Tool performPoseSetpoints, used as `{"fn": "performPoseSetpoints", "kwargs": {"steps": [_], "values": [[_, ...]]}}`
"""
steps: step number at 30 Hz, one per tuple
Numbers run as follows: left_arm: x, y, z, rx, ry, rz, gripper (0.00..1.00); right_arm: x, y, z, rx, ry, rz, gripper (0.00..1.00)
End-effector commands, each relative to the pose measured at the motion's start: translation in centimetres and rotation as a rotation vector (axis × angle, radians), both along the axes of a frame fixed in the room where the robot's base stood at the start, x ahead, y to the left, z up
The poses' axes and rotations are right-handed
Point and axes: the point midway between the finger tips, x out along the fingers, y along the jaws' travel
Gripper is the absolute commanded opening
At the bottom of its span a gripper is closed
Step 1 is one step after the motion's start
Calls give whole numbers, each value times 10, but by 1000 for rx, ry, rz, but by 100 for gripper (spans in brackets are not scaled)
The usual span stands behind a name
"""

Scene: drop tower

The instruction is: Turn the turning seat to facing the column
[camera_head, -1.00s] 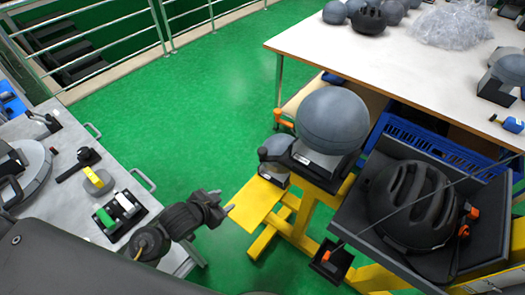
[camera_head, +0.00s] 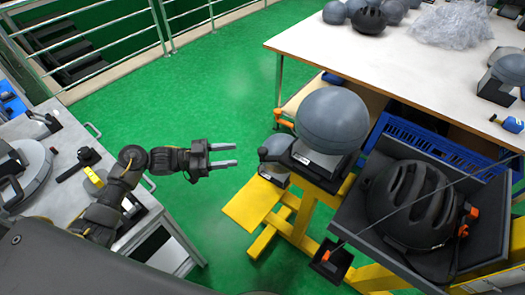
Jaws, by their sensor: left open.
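A large grey rounded headform (camera_head: 333,122) sits on a dark block with a white label (camera_head: 313,163), on top of a yellow stand (camera_head: 300,212). A smaller grey headform (camera_head: 277,150) stands just left of it, lower down. I cannot tell for sure which part is the turning seat, and no column is clearly seen. My left gripper (camera_head: 235,155) is open and empty, its two fingers pointing right toward the smaller headform with a gap between. It touches nothing. My right gripper is not in view.
A black tray (camera_head: 462,265) holding a black helmet (camera_head: 412,203) is at the right. A white table (camera_head: 430,85) with headforms stands behind, a blue crate (camera_head: 440,150) below it. A grey workbench (camera_head: 75,140) with tools is at the left. Green floor between is clear.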

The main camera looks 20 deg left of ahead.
Motion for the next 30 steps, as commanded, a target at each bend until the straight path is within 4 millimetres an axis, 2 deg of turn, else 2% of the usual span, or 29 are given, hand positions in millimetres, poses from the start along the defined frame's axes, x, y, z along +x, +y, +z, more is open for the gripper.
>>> {"fn": "performPoseSetpoints", "kwargs": {"steps": [5, 12, 18, 23, 30], "values": [[9, -21, 3, -3, 0, 0, 48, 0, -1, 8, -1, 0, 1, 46], [27, -63, 3, -3, -1, 0, 48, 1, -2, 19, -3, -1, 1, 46], [38, -88, 2, 0, 0, 2, 48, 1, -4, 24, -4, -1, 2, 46], [42, -96, 0, 3, -1, 2, 48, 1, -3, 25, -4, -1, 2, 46], [42, -98, 0, 3, -1, 2, 48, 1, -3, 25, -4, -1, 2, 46]]}}
